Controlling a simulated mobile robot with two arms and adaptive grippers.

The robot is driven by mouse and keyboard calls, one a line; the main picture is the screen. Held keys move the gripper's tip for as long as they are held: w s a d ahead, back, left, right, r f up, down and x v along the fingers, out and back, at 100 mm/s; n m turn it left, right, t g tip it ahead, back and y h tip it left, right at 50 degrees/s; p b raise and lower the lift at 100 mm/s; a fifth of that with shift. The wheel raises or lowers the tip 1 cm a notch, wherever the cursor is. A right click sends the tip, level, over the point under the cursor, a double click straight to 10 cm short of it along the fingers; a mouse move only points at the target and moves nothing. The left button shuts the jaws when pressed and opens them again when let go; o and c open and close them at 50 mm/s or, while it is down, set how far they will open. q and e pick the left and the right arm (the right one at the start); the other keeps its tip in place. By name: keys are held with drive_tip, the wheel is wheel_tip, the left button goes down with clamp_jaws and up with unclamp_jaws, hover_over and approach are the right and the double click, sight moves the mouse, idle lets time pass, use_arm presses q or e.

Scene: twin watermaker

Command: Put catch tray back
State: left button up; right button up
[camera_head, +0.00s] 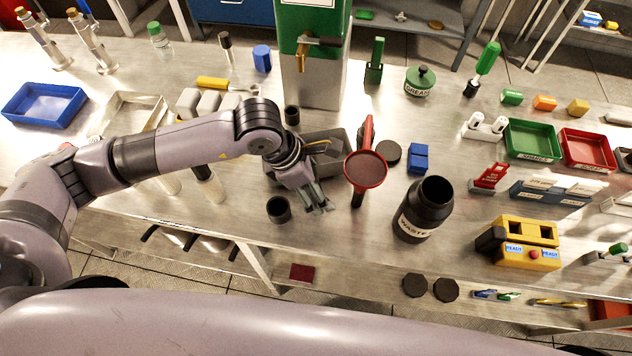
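A grey open tray (335,171) sits on the bench in front of the green and steel dispenser (312,35) with a brass tap. It looks like the catch tray; my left wrist and forearm hide its left part. My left gripper (318,205) points down toward the bench at the tray's near side, between a small black cup and a red-rimmed funnel. I see nothing clearly held in it. I cannot tell whether its fingers touch the tray or how far apart they are. My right gripper is not in view.
The small black cup (279,209) stands left of the gripper. The red-rimmed funnel (366,169) and black waste jar (424,208) stand to its right. A shallow metal tray (130,113) and blue tray (43,105) lie at left. The bench's front edge is close.

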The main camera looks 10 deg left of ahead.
use_arm(q)
drive_tip(key=shift+f, duration=0.55)
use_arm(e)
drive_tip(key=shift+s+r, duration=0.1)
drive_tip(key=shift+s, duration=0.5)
use_arm(q)
drive_tip(key=o, duration=1.5)
drive_tip(key=shift+f, duration=0.1)
drive_tip(key=o, duration=0.4)
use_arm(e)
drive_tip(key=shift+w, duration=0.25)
